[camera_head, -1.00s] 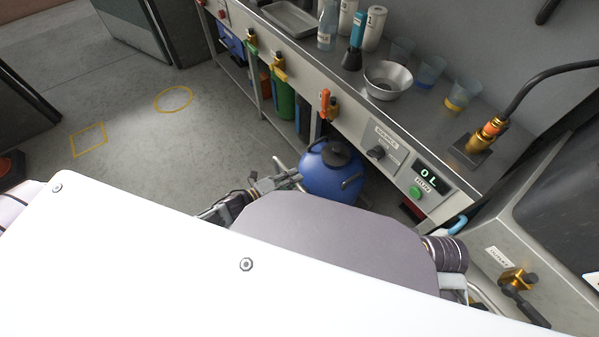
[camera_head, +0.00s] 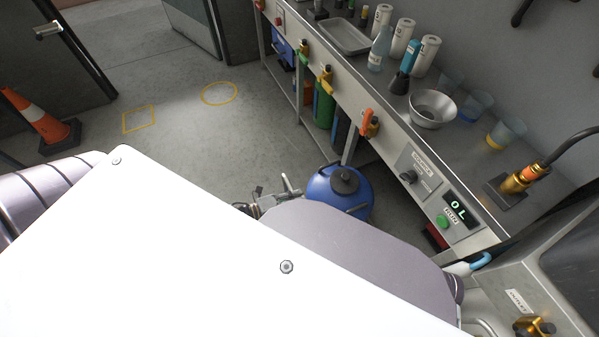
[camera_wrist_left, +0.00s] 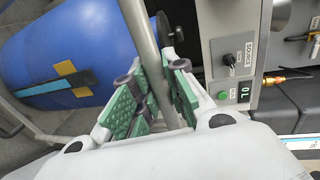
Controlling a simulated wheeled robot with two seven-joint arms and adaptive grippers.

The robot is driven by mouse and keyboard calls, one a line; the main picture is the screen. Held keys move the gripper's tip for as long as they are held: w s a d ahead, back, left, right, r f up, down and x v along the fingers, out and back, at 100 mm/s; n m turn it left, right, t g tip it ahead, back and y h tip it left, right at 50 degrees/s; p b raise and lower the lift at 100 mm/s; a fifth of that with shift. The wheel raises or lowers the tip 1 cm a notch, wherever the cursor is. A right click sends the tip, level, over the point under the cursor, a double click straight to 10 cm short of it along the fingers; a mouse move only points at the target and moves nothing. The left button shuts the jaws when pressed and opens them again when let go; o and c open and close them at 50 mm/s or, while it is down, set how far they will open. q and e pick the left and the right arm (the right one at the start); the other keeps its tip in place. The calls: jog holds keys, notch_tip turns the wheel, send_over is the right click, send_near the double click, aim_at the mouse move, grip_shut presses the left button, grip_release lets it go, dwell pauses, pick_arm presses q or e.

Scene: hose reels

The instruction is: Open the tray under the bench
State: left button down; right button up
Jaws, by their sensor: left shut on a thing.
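My left gripper (camera_wrist_left: 150,95) is shut around a grey metal bar (camera_wrist_left: 142,35) in the left wrist view, with green pads on both sides. The bar looks like the handle of the tray, but its ends are hidden. In the head view the left gripper (camera_head: 290,190) is beside a blue drum (camera_head: 338,192) with a black cap. The drum stands at the bench's front, partly out from under it. It also fills the left of the wrist view (camera_wrist_left: 80,55). The tray's floor under the drum is hidden by my own body. My right gripper is not in view.
The bench (camera_head: 375,140) runs diagonally, with a metal bowl (camera_head: 432,108), bottles and cups on top. Valves and a control panel (camera_head: 430,190) line its front. A traffic cone (camera_head: 40,120) stands left. The marked floor between is clear.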

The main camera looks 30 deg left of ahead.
pick_arm(q)
jog(key=c, duration=1.4)
grip_release()
jog(key=shift+v, duration=6)
